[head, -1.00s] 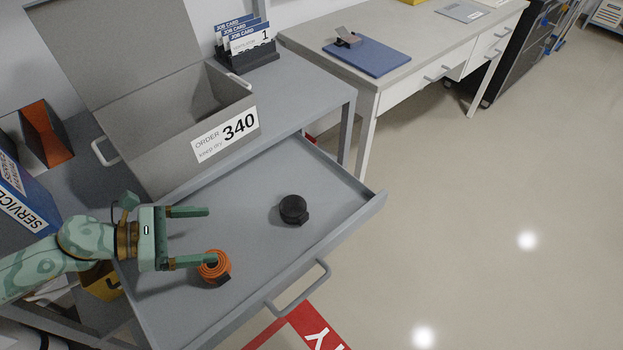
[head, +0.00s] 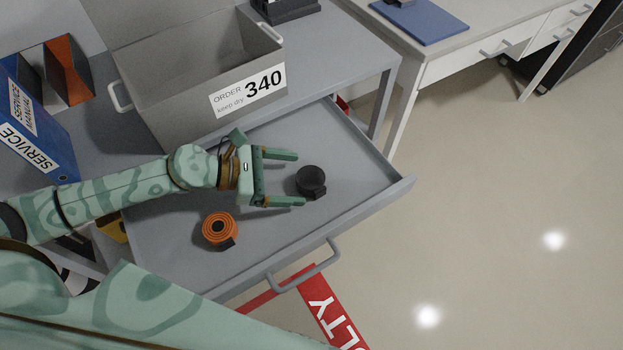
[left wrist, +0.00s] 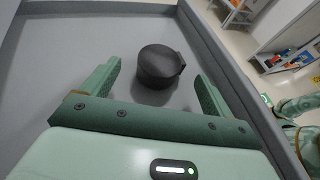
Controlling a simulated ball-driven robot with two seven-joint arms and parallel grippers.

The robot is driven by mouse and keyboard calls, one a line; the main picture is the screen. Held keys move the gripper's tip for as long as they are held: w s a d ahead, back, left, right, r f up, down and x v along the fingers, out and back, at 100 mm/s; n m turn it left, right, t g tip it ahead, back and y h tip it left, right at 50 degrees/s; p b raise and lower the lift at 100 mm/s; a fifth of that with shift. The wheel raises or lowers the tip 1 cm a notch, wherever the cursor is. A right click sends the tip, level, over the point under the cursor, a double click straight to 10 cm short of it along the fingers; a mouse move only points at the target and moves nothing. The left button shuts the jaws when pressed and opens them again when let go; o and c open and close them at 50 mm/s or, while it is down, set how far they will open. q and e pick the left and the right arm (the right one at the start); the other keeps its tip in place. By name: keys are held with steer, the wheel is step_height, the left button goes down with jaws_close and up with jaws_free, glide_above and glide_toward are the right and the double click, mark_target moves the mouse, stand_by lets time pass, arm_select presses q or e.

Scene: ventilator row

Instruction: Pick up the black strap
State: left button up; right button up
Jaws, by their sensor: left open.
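The black strap (head: 311,181) is a rolled-up coil lying in the open grey drawer (head: 359,186). My left gripper (head: 291,179) is open, and its two fingers point at the strap from the left. The strap sits at or just beyond the fingertips, and nothing is held. In the left wrist view the strap (left wrist: 160,66) lies ahead of and between the open fingers (left wrist: 157,84). My right gripper does not show in either view.
An orange rolled strap (head: 220,230) lies in the same drawer, nearer and to the left. A grey bin labelled ORDER 340 (head: 180,98) stands on the bench behind. The drawer's raised walls surround the strap.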

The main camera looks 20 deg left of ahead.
mark_target(306, 179)
arm_select(q)
steer(key=x, duration=0.4)
steer(key=shift+d, duration=0.4)
steer(key=c, duration=1)
steer(key=shift+c, duration=0.2)
